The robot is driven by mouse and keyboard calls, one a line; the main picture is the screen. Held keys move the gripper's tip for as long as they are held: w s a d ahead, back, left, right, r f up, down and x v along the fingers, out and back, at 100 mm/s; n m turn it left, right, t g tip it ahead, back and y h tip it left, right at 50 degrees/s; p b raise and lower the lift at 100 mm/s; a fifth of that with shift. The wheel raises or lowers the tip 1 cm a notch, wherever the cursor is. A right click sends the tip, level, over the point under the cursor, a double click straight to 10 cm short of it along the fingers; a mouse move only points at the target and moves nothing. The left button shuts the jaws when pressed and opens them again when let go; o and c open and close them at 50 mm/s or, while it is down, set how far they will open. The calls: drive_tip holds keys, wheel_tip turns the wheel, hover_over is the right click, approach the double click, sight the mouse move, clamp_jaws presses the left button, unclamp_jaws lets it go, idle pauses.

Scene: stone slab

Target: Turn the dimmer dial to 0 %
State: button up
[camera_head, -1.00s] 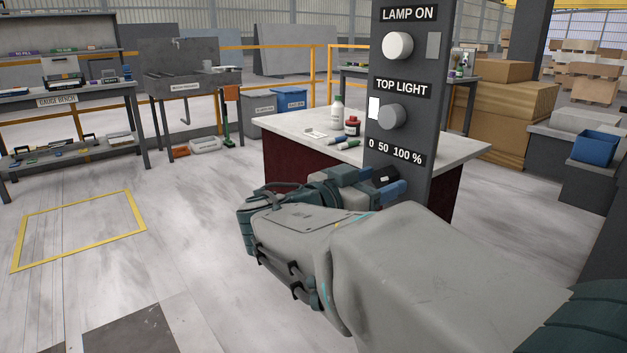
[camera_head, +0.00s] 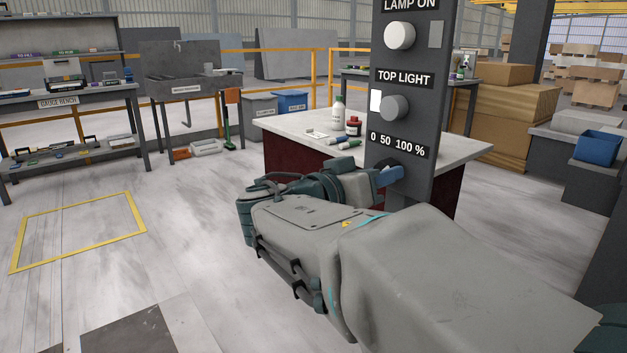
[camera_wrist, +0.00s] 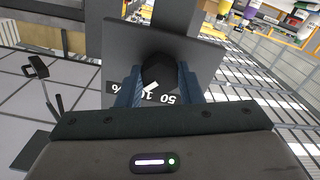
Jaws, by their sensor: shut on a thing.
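The dimmer dial is a black round knob (camera_wrist: 158,70) low on the grey control post (camera_head: 406,190), under the "0 50 100 %" label (camera_head: 400,145). In the wrist view my gripper (camera_wrist: 160,82) has its blue fingers on either side of the dial, shut on it. A white mark shows at the dial's edge beside the upside-down label digits; I cannot read its exact setting. In the head view my gripper (camera_head: 382,174) is at the post, and the hand and fingers hide most of the dial.
Above on the post are a grey TOP LIGHT knob (camera_head: 394,107) with a lit white square and a white LAMP ON knob (camera_head: 399,35). Behind it, a table (camera_head: 280,124) carries bottles and markers. The floor to the left is clear.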

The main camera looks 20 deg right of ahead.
drive_tip(key=shift+s+r+n+p, duration=0.1)
drive_tip(key=shift+n+p, duration=1.65)
drive_tip(key=shift+n, duration=3.25)
drive_tip(key=shift+r+n+p, duration=0.1)
drive_tip(key=shift+n+p, duration=1.6)
drive_tip(key=shift+n, duration=3.3)
drive_tip(key=shift+f, duration=0.1)
drive_tip(key=o, duration=1)
drive_tip(key=p+v, duration=0.2)
drive_tip(key=v, duration=1.1)
drive_tip(key=shift+s+a, duration=0.1)
drive_tip(key=shift+a, duration=0.3)
